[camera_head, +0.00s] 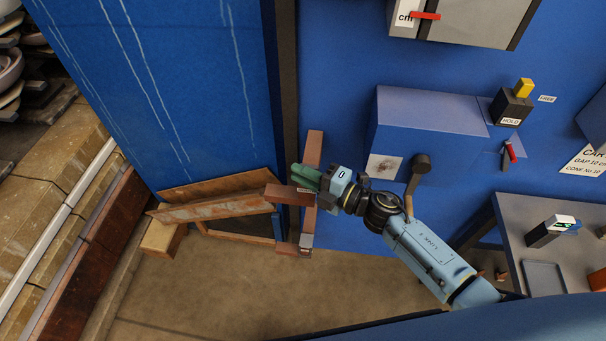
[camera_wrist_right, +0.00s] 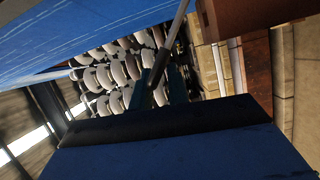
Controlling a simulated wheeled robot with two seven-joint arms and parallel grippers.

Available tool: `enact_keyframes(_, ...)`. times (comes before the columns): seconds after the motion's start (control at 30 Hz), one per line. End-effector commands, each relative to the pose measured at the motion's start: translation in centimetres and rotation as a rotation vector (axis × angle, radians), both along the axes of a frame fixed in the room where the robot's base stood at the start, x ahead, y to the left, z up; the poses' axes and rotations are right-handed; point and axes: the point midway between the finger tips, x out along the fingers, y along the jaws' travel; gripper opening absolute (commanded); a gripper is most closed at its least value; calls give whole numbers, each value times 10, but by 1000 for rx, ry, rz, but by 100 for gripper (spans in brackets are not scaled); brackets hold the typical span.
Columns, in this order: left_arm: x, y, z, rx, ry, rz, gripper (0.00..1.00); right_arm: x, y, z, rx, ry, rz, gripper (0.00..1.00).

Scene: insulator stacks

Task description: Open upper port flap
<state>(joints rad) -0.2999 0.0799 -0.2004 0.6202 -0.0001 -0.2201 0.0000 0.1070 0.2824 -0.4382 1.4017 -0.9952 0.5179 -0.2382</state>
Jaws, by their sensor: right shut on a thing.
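My right gripper (camera_head: 304,178) reaches left to a brown upright bar (camera_head: 314,148) with a brown crosspiece (camera_head: 284,195) beside the blue door edge. The contact is hidden in the head view. A tilted brown panel (camera_head: 220,207) stands to the left, by the door's foot. My left gripper is not in view.
A blue box (camera_head: 428,112) with a dark-knobbed lever (camera_head: 420,164) stands close above my right arm. A grey table (camera_head: 555,265) is at the right. Brick ledges (camera_head: 50,190) line the left. Stacked pale insulators (camera_wrist_right: 115,75) show beyond the fingers.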

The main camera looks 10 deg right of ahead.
Motion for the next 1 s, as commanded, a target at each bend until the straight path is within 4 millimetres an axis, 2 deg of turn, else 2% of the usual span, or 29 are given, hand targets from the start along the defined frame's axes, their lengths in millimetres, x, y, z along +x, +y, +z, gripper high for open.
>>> enact_keyframes(0.03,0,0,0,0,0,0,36,5,-3,5,-1,-12,-11,18)
enact_keyframes(0.13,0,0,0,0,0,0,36,4,-3,4,-1,-10,-9,31)
enact_keyframes(0.4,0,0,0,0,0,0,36,2,-2,1,-2,-4,-6,31)
enact_keyframes(0.53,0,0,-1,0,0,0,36,-5,-10,0,-2,-2,-6,31)
enact_keyframes(1.0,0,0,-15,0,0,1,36,-68,-83,2,-4,-4,-6,31)
